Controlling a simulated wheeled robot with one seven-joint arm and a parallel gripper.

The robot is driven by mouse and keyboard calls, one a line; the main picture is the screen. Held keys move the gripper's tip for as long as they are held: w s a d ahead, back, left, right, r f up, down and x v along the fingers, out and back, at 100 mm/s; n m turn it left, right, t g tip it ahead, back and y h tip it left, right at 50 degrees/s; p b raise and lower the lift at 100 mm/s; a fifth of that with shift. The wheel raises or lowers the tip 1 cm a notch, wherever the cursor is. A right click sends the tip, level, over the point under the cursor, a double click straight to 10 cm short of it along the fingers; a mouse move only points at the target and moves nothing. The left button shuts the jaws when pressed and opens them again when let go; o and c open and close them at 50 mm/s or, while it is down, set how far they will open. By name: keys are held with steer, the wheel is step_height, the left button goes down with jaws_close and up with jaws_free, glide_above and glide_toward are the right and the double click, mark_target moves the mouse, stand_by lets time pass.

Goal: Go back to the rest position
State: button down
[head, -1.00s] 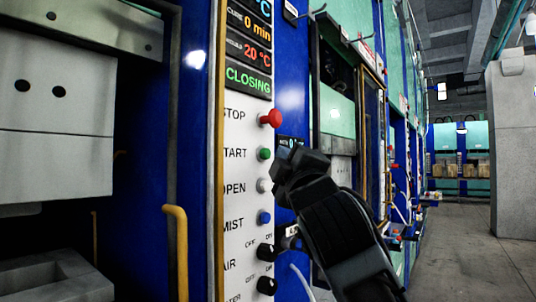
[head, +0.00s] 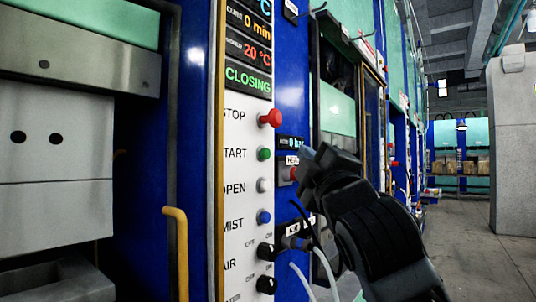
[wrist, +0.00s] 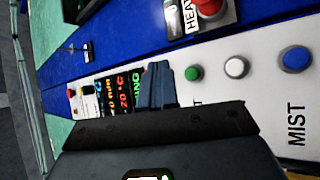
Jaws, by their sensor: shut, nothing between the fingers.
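My gripper (head: 306,158) is in the head view, right of the press's control panel (head: 235,180), at about the height of the green START button (head: 265,154). Its fingers are shut and hold nothing. They look clear of the panel's buttons. In the wrist view the shut fingers (wrist: 157,85) show in front of the panel, partly covering its displays. The red STOP button (head: 271,118) stands out above START. The white OPEN button (head: 264,185) and blue MIST button (head: 264,217) are below. The panel's display reads CLOSING (head: 248,80).
The press (head: 55,140) with its grey block stands at the left, beside a yellow handle (head: 178,250). More blue and green presses line the wall behind my arm. Open floor (head: 475,265) lies at the right, by a grey pillar (head: 513,150).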

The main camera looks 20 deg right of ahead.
stand_by(0.3)
steer(key=s+a+f+m+g, duration=0.1)
steer(key=s+f+m, duration=0.3)
steer(key=f, duration=0.7)
steer(key=s+a+f+m+g+y, duration=0.1)
steer(key=s+f+m+g, duration=0.1)
steer(key=s+f, duration=0.65)
steer(key=s+a+f+m+g, duration=0.1)
steer(key=s+a+f+m, duration=0.15)
steer(key=f, duration=1.05)
steer(key=s+d+f+m+g, duration=0.1)
steer(key=s+f+m, duration=0.1)
steer(key=s+f, duration=0.5)
steer(key=s+f+m+g, duration=0.1)
steer(key=s+f, duration=0.1)
steer(key=s, duration=0.9)
steer(key=s+d+m+g, duration=0.2)
steer(key=s, duration=1.3)
steer(key=shift+d+f+y, duration=0.3)
steer(key=shift+d+f, duration=0.1)
